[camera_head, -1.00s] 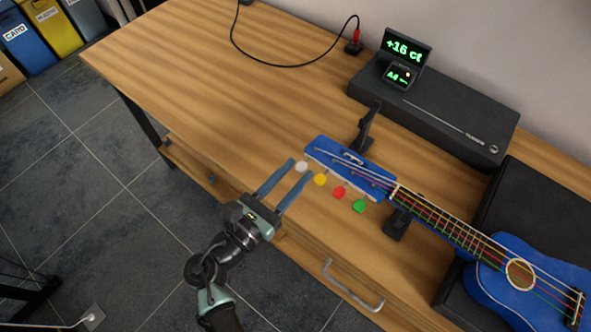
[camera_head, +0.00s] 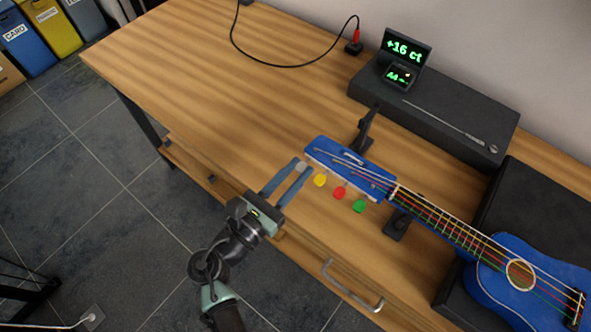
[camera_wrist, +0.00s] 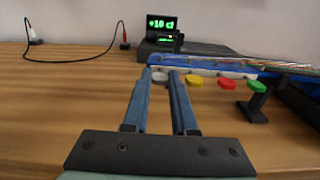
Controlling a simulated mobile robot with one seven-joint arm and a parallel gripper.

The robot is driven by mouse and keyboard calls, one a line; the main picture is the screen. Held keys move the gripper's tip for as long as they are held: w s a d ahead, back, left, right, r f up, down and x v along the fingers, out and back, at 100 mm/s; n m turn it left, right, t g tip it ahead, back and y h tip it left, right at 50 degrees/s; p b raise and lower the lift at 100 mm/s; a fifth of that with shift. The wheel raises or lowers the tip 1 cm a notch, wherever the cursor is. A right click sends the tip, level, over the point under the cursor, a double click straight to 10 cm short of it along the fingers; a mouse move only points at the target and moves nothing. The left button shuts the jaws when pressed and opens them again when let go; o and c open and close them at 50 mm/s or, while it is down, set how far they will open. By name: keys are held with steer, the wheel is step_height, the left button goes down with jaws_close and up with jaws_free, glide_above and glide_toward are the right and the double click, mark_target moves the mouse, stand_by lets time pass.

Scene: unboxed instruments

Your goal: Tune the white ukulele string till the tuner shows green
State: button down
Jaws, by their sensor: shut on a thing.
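The blue ukulele (camera_head: 527,284) lies on the right with its headstock (camera_head: 340,165) over the table. My gripper (camera_head: 300,168) is shut on the white tuning peg (camera_head: 301,166), which shows between the fingertips; the peg also shows in the wrist view (camera_wrist: 160,76). The yellow peg (camera_head: 320,180), red peg (camera_head: 339,193) and green peg (camera_head: 359,206) are beside it in a row, untouched. The tuner (camera_head: 404,48) reads +16 ct in green in the head view. In the wrist view its display (camera_wrist: 161,24) is small and reads about +10 or +16 ct.
A black box (camera_head: 460,125) with a metal rod on it stands at the back, under the tuner. A black stand (camera_head: 397,224) supports the neck. A cable (camera_head: 290,65) runs along the back of the table (camera_head: 200,80). The table's left part is clear.

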steer(key=shift+m, duration=0.3)
steer(key=m+b, duration=0.2)
steer(key=m, duration=0.2)
steer(key=shift+f+m, duration=0.1)
steer(key=shift+m, duration=0.3)
steer(key=m+b, duration=0.2)
steer(key=m, duration=0.2)
steer(key=shift+m, duration=0.4)
steer(key=c, duration=1)
jaws_free()
steer(key=v, duration=1.3)
